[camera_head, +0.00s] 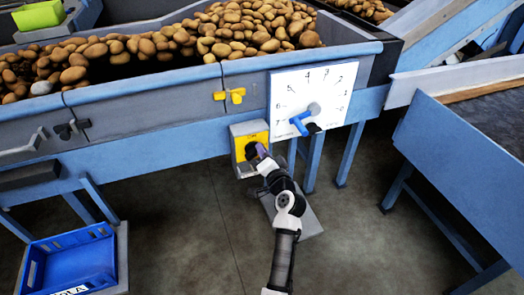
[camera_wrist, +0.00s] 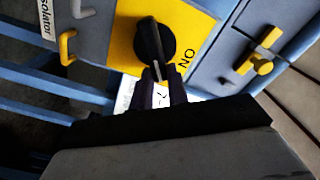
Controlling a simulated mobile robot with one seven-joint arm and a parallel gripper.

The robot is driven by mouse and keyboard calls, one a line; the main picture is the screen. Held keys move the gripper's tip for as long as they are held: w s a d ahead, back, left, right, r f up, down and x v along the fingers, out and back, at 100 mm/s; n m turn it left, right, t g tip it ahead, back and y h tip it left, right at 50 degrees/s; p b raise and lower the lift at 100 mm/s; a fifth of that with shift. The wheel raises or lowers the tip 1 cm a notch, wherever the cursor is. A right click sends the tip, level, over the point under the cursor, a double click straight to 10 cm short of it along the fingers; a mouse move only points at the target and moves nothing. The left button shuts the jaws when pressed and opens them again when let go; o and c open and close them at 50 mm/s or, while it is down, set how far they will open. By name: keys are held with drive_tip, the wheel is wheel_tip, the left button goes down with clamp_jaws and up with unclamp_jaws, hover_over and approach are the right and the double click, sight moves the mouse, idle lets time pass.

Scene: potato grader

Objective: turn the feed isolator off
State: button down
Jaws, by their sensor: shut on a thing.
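The feed isolator is a grey box with a yellow face (camera_head: 247,136) on the front of the blue machine frame. In the wrist view its yellow face (camera_wrist: 200,22) carries a round black knob (camera_wrist: 153,40) with a raised grip bar and a pale pointer line. The word ON is printed beside the knob, and part of a label reading "solator" (camera_wrist: 46,20) shows at the left. My gripper (camera_wrist: 158,82) has its dark fingers closed on the end of the knob's bar. In the head view my gripper (camera_head: 257,152) covers most of the knob.
A white dial plate with numbers (camera_head: 335,80) and a blue pointer handle (camera_head: 298,122) is just right of the isolator. A yellow latch (camera_head: 230,96) sits above it. Potatoes (camera_head: 240,30) fill the trough behind. A blue crate (camera_head: 70,262) stands at lower left.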

drive_tip(key=shift+d+f+m+p, duration=0.1)
drive_tip(key=shift+f+m+p, duration=0.2)
drive_tip(key=shift+m, duration=0.9)
drive_tip(key=shift+d+f+m+p, duration=0.1)
drive_tip(key=shift+f+m+p, duration=0.2)
drive_tip(key=shift+m, duration=0.9)
drive_tip(key=shift+d+f+m+p, duration=0.1)
drive_tip(key=shift+f+m+p, duration=0.15)
drive_tip(key=shift+m, duration=0.95)
drive_tip(key=c, duration=1.4)
unclamp_jaws()
drive_tip(key=shift+o, duration=0.2)
drive_tip(key=b+v, duration=0.3)
drive_tip(key=v, duration=1)
drive_tip(key=shift+s, duration=0.35)
